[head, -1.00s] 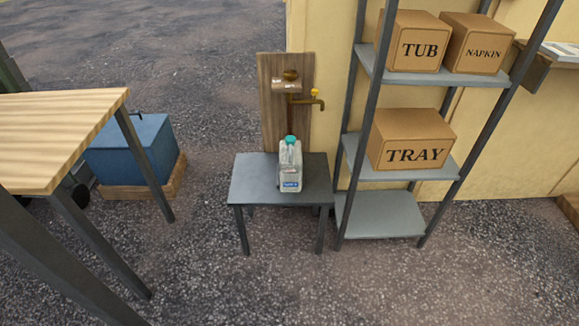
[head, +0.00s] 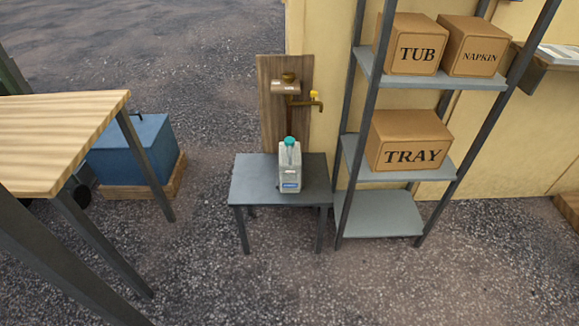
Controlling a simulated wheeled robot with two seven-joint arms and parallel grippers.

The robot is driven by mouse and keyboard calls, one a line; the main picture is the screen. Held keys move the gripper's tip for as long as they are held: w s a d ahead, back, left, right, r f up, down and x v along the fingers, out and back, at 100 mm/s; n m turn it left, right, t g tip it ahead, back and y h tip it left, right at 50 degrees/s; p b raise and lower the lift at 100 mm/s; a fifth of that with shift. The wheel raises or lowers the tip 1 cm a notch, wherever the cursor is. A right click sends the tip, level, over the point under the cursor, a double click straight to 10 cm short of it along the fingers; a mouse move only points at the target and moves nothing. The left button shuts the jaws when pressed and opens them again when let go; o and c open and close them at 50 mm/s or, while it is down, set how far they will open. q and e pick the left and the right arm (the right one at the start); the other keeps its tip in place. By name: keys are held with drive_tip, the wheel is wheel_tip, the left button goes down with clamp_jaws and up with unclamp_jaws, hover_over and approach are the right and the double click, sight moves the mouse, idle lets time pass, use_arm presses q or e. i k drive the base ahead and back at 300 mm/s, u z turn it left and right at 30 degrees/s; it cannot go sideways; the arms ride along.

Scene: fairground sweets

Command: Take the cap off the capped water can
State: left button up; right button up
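The water can (head: 290,172) is a pale, translucent container with a blue and white label low on its front. It stands upright on a small grey table (head: 250,182). A teal cap (head: 289,141) sits on top of the can. Neither of my grippers shows in the head view, so I cannot see whether they are open or shut.
A brass tap (head: 308,105) on a wooden board stands behind the can. A grey shelf rack (head: 380,213) with TUB, NAPKIN and TRAY boxes is close on the right. A wooden-topped table (head: 60,140) and a blue box (head: 135,150) are left. Open gravel lies in front.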

sight(290, 165)
drive_tip(key=z, duration=0.5)
drive_tip(key=k, duration=0.6)
drive_tip(key=z, duration=0.85)
drive_tip(key=i, duration=1)
drive_tip(key=u, duration=0.85)
drive_tip(key=i, duration=0.9)
drive_tip(key=u, duration=1)
